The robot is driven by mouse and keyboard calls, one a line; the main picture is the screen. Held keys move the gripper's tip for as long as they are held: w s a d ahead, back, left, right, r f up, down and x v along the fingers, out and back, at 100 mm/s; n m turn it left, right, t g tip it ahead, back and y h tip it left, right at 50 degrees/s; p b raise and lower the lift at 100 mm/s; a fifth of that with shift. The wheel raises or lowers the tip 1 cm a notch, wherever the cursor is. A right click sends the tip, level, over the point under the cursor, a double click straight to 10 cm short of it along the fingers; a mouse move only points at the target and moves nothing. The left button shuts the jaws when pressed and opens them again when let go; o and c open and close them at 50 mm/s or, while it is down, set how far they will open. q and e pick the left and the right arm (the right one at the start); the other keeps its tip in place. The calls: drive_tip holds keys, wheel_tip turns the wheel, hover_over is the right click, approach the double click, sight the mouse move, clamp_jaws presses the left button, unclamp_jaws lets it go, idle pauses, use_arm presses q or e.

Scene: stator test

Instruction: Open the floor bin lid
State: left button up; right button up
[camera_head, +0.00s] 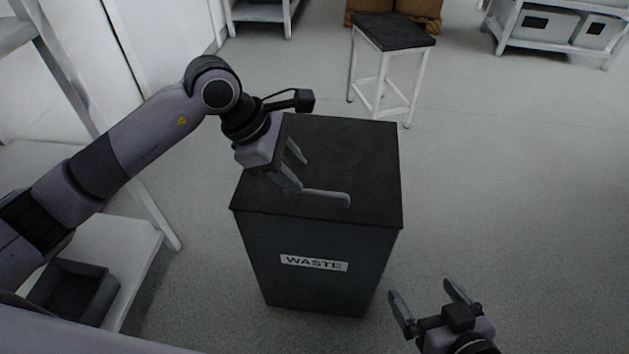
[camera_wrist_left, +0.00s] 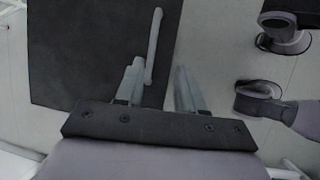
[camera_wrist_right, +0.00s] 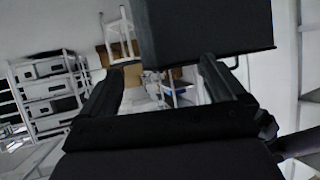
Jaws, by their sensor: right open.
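The dark floor bin (camera_head: 315,255), with a WASTE label on its front, stands upright on the floor. Its flat black lid (camera_head: 350,160) lies closed on top. A pale grey bar handle (camera_head: 325,198) is near the lid's front edge; in the left wrist view the handle (camera_wrist_left: 154,45) runs up from beside the left-hand finger. My left gripper (camera_head: 299,170) is over the lid, close to the handle, with its fingers apart; whether it touches cannot be told. My right gripper (camera_head: 428,291) is open and empty, low at the bin's front right.
A white-legged stool (camera_head: 393,32) with a dark top stands behind the bin. A white shelf with a dark tray (camera_head: 75,290) is at the left. Shelving with grey boxes (camera_head: 545,25) is at the back right. The floor right of the bin is clear.

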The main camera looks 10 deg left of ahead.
sight(310, 191)
use_arm(q)
drive_tip(key=shift+y, duration=0.3)
drive_tip(key=shift+w+a+b+x, duration=0.2)
drive_tip(key=shift+b+x, duration=0.1)
drive_tip(key=shift+x, duration=0.85)
drive_tip(key=shift+w+a+b+x, duration=0.1)
drive_tip(key=shift+w+b+x, duration=0.15)
drive_tip(key=shift+x, duration=0.9)
drive_tip(key=shift+w+a+b+x, duration=0.15)
drive_tip(key=shift+b+x, duration=0.15)
drive_tip(key=shift+x, duration=0.85)
drive_tip(key=shift+f, duration=0.1)
clamp_jaws()
